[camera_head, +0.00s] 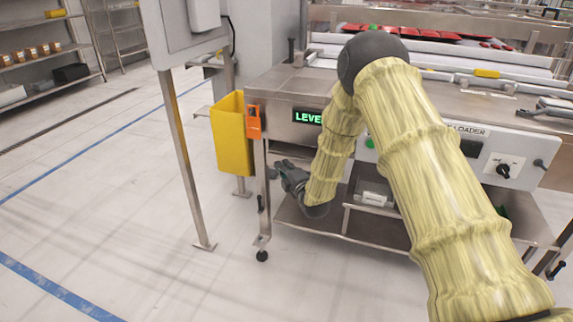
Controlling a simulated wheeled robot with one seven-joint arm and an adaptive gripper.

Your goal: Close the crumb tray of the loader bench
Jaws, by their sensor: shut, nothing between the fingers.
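The steel loader bench (290,83) stands at centre and right, with a green-lit display reading "LEVE" (307,117) on its front and a "LOADER" panel at right. My sleeved yellow arm crosses in front of it and hides much of the front. My gripper (284,168) is shut and empty, left of the arm's last link, in front of the bench's left leg area and below the bench top. I cannot make out the crumb tray for sure; it may be behind my arm. A steel lower shelf (345,228) shows under the bench.
A yellow bin (231,133) and an orange tag (254,122) are at the bench's left end. A steel post (183,150) stands left of it. The floor at left is clear, with blue lines. Shelves (45,65) stand far left.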

